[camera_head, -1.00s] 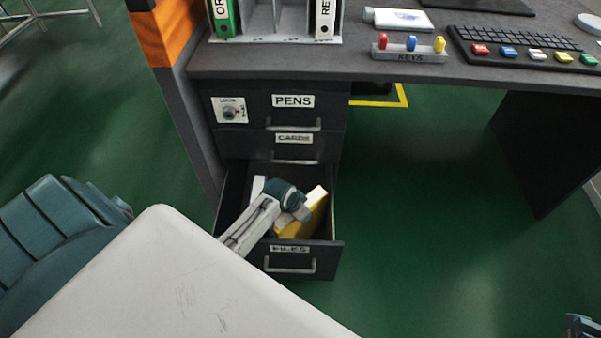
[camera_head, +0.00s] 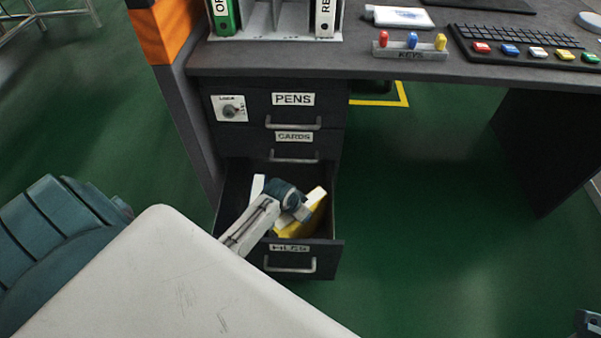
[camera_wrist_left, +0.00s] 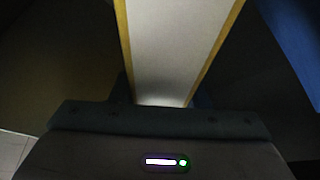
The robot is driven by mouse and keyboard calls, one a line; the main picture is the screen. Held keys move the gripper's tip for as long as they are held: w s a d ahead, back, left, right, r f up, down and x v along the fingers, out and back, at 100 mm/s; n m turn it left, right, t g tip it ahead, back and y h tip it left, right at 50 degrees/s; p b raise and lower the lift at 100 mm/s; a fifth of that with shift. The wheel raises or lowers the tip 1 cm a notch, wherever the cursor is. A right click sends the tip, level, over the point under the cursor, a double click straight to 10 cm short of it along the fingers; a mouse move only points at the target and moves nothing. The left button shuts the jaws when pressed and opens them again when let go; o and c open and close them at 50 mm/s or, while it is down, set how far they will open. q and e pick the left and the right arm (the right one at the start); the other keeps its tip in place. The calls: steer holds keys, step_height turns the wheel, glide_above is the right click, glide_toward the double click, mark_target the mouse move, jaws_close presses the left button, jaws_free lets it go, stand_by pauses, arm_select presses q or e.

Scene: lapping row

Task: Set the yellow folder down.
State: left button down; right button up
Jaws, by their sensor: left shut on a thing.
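The yellow folder (camera_head: 315,213) is inside the open bottom drawer, tilted, partly hidden by my left arm and the drawer front. My left gripper (camera_head: 302,211) reaches down into the drawer and is shut on the folder. In the left wrist view the folder (camera_wrist_left: 172,45) shows as a pale band between two yellow edges, running up from the gripper (camera_wrist_left: 160,98). The folder's lower end is hidden, so I cannot tell whether it touches the drawer floor. A small part of what looks like my right gripper (camera_head: 588,324) shows at the bottom right corner; its jaws cannot be made out.
The drawer labelled FILES (camera_head: 338,215) stands pulled out under the shut CARDS (camera_head: 295,147) and PENS (camera_head: 293,108) drawers. A blue surface (camera_wrist_left: 290,45) is at the right of the wrist view. The desk (camera_head: 365,66) overhangs above. Green floor right of the drawer is clear.

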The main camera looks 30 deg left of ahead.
arm_select(q)
steer(key=shift+f, duration=0.3)
steer(key=c, duration=0.7)
jaws_free()
